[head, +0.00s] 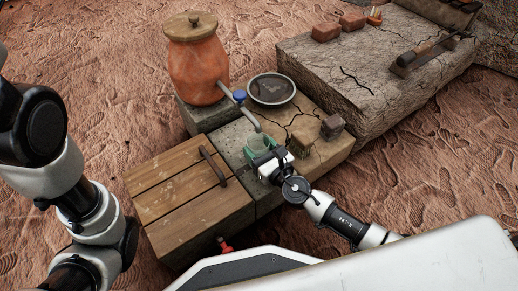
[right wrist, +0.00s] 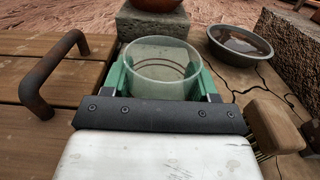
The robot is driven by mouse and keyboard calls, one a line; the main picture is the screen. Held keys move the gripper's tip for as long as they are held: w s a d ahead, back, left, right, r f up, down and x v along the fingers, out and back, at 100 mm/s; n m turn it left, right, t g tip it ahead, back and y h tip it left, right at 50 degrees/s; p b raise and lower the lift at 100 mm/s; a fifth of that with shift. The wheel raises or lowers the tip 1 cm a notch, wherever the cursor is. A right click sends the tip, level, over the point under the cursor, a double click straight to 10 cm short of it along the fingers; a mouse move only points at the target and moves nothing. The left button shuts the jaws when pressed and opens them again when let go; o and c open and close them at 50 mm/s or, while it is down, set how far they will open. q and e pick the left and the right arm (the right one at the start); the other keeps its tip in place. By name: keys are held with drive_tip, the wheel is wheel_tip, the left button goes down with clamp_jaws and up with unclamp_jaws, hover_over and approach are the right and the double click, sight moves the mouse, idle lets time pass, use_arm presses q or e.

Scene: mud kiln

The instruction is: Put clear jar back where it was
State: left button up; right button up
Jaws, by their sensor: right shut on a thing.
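The clear jar (head: 260,142) is a see-through, open-topped vessel over the grey stone slab, near the end of the tap's bent spout. My right gripper (head: 262,156) is shut on it, its green fingers at the jar's two sides. In the right wrist view the jar (right wrist: 163,68) stands upright between the green fingers (right wrist: 162,88) and looks empty. I cannot tell whether its base touches the slab. My left arm shows at the left edge of the head view, but its gripper is not visible.
A lidded clay pot (head: 198,70) with a blue-handled tap (head: 240,97) stands behind. A dark round basin (head: 271,89) is behind the jar. A cracked mud block (head: 365,70) rises behind right.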

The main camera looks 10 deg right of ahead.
drive_tip(key=shift+f, duration=0.1)
drive_tip(key=shift+f, duration=0.15)
drive_tip(key=o, duration=0.9)
drive_tip(key=shift+r, duration=0.3)
drive_tip(key=p+v, duration=0.1)
drive_tip(key=v, duration=1.1)
